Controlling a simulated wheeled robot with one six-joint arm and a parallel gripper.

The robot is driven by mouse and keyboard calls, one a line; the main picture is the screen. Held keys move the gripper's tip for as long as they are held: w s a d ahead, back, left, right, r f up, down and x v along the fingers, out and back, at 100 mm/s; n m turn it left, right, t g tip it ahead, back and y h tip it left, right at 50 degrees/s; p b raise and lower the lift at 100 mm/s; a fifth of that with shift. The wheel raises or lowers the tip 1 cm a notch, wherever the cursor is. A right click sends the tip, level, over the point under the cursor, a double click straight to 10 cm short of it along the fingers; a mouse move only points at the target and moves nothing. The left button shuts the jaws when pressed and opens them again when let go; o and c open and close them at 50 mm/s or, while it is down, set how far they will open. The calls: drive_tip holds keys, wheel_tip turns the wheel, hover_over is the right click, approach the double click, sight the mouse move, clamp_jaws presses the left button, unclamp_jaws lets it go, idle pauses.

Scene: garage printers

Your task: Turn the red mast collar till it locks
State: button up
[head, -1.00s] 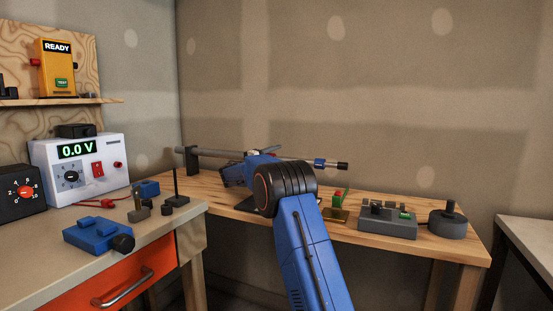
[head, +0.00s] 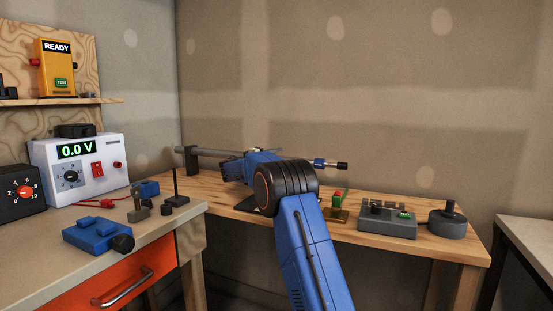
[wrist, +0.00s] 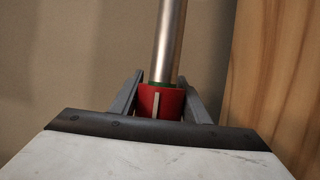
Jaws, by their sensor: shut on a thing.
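In the head view the mast (head: 210,152) lies level above the back of the wooden bench. My arm hides the collar there.
The wooden bench (head: 460,250) holds a grey fixture (head: 388,221) and a round grey base (head: 451,221) at the right. A nearer bench (head: 150,245) at the left carries a white 0.0 V meter (head: 115,175) and a blue block (head: 95,234).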

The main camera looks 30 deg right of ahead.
drive_tip(key=shift+s+a+f+n+g+y, duration=0.15)
drive_tip(key=shift+f+n+g+y, duration=0.45)
drive_tip(key=shift+y, duration=0.9)
drive_tip(key=shift+s+a+f+n+g+y, duration=0.15)
drive_tip(key=shift+f+n+g+y, duration=0.45)
drive_tip(key=shift+y, duration=0.9)
drive_tip(key=shift+s+a+f+n+g+y, duration=0.1)
drive_tip(key=shift+a+f+n+g+y, duration=0.25)
drive_tip(key=shift+g+y, duration=0.8)
drive_tip(key=shift+y, duration=0.65)
drive_tip(key=o, duration=1)
drive_tip(key=shift+r, duration=0.1)
